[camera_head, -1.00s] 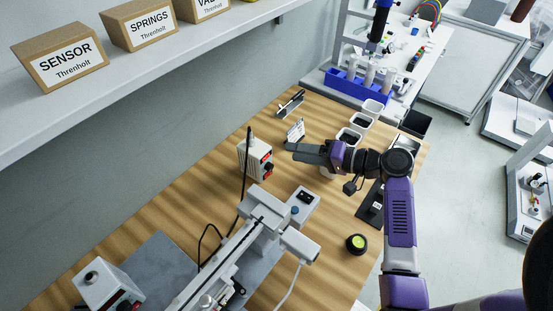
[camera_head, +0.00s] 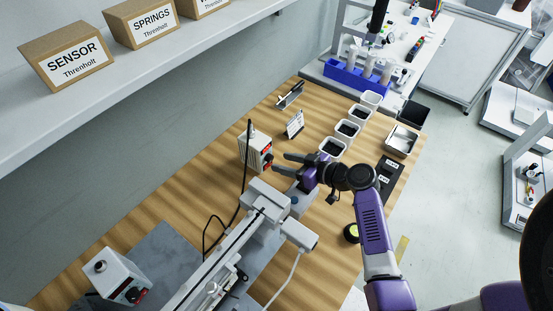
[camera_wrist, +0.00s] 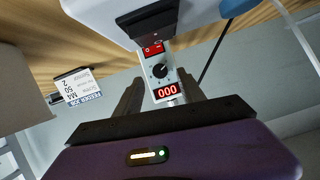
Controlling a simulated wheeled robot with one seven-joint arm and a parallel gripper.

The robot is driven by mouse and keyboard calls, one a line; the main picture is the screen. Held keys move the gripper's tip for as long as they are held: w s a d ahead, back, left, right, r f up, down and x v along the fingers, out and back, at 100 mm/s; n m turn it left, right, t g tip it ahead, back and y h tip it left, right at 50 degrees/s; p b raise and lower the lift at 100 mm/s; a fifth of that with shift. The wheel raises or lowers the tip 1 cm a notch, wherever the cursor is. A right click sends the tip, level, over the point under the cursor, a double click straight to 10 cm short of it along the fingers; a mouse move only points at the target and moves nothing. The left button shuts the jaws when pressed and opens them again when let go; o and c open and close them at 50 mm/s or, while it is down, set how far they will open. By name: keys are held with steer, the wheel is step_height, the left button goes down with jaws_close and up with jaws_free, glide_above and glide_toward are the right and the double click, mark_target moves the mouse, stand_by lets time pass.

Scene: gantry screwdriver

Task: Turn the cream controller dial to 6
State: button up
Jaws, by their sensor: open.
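The cream controller (camera_head: 255,150) is a small upright box on the wooden bench near the wall, with a red display and a black dial on its front. My gripper (camera_head: 278,163) is open and empty. Its two fingers point at the controller's front face, close to it; the wrist view shows the fingers (camera_wrist: 158,80) spread on either side of the dial. I cannot tell any contact.
The gantry (camera_head: 230,250) stands in front of the controller, its white end block near my fingers. A black cable rises beside the controller. A card stand (camera_head: 294,125) and white bins (camera_head: 347,130) lie behind. A second control box (camera_head: 118,278) is at front left.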

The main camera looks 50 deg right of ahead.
mark_target(272, 159)
steer(key=shift+x, duration=1.85)
jaws_close()
